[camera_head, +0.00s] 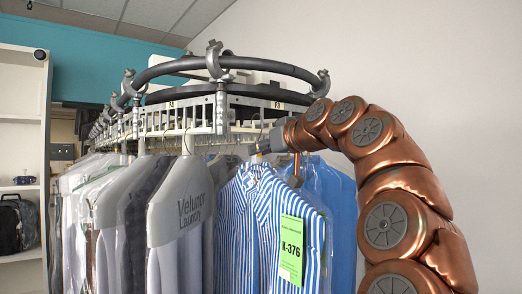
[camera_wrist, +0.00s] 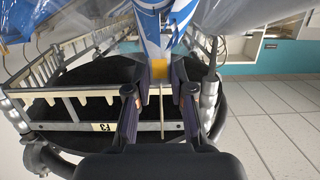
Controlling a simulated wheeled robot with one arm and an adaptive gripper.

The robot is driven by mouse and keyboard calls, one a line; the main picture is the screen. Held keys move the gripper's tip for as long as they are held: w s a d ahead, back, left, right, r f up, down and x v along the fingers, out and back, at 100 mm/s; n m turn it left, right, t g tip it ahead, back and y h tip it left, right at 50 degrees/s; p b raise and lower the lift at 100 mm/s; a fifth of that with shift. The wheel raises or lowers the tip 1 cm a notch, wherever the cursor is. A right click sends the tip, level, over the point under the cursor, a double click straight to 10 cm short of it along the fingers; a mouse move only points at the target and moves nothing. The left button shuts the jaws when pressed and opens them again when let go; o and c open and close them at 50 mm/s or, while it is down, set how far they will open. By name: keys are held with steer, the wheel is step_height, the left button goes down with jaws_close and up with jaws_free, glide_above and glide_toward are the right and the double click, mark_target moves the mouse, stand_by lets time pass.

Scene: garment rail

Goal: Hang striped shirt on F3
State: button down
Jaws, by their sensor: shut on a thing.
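The blue-and-white striped shirt (camera_head: 262,232) hangs upright in clear plastic with a green N-376 tag (camera_head: 291,250), at the front right of the rail. Its striped top shows in the wrist view (camera_wrist: 152,32). My gripper (camera_head: 264,147) is just above its collar; in the wrist view (camera_wrist: 160,88) its fingers are closed on the yellow hanger neck (camera_wrist: 159,70). A thin hook (camera_wrist: 162,112) runs from it between the fingers. The F3 label (camera_head: 276,105) is on the slotted rail above the shirt and also shows in the wrist view (camera_wrist: 103,127). Whether the hook touches a slot is unclear.
Several bagged garments, including a grey Velunor cover (camera_head: 182,215), hang closely to the left. A blue garment (camera_head: 340,205) hangs right behind the shirt. A dark curved tube (camera_head: 235,62) with clamps loops above the rail. Shelves (camera_head: 22,130) stand far left.

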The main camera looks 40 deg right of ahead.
steer(key=shift+w, duration=0.2)
steer(key=shift+w+d+r+p, duration=0.1)
steer(key=shift+w+p, duration=0.55)
steer(key=shift+w, duration=1.6)
steer(key=shift+f+b, duration=1.25)
steer(key=shift+f, duration=0.2)
steer(key=c, duration=0.9)
jaws_free()
steer(key=shift+c, duration=0.2)
